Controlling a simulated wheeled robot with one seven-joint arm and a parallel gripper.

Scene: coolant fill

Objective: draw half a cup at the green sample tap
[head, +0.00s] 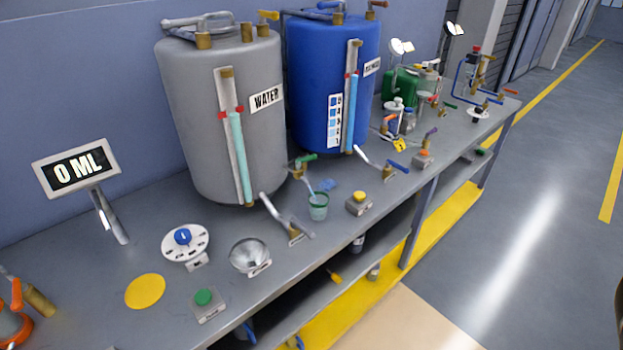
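A tap with a green handle (306,158) and a brass body sits low at the right side of the grey WATER tank (220,110). A pale spout or thin stream runs down from it toward a small greenish see-through cup (318,207); I cannot tell which. The cup stands upright on the bench below the tap. Its fill level is too small to read. A display (76,168) at the left reads 0 ML. My gripper is not in view.
The bench (75,270) also holds a dial (185,242), a metal funnel or bowl (249,255), a green button (203,298), a yellow button (359,197) and a yellow disc (145,291). A blue tank (318,80) stands behind. The floor at right is clear.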

